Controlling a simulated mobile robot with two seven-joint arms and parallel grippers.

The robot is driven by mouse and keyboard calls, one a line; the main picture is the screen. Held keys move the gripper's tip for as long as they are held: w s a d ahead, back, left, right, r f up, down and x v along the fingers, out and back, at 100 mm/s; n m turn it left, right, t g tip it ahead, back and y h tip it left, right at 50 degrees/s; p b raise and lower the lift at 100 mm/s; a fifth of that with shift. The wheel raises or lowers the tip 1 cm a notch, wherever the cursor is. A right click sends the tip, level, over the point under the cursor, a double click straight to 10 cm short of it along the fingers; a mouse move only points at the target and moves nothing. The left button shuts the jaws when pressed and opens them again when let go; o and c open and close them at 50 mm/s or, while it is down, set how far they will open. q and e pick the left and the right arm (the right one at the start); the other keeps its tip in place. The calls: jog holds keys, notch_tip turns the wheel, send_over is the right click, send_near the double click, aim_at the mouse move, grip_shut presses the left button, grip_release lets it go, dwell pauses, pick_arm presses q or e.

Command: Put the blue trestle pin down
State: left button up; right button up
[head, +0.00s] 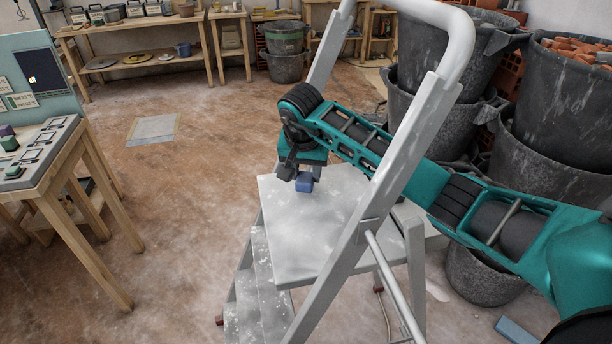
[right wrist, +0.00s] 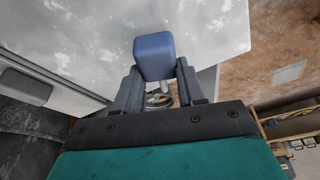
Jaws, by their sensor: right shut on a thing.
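The blue trestle pin (head: 304,182) is a small blue block in the head view, and it also shows in the right wrist view (right wrist: 154,56). My right gripper (head: 298,174) is shut on it, with a dark finger on each side. The pin is over the white-spattered grey platform (head: 318,235) of a stepladder, near the platform's far edge. I cannot tell whether the pin touches the platform. My left gripper is not in view.
The stepladder's grey rail (head: 399,150) rises close beside my right arm. Stacked dark rubble buckets (head: 560,110) stand at the right. A wooden table (head: 62,178) with a panel is at the left. The platform around the pin is clear.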

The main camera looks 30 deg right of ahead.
jog(key=shift+f, duration=0.8)
jog(key=shift+f, duration=0.1)
jog(key=o, duration=1.2)
jog(key=shift+c, duration=0.2)
jog(key=v, duration=1.2)
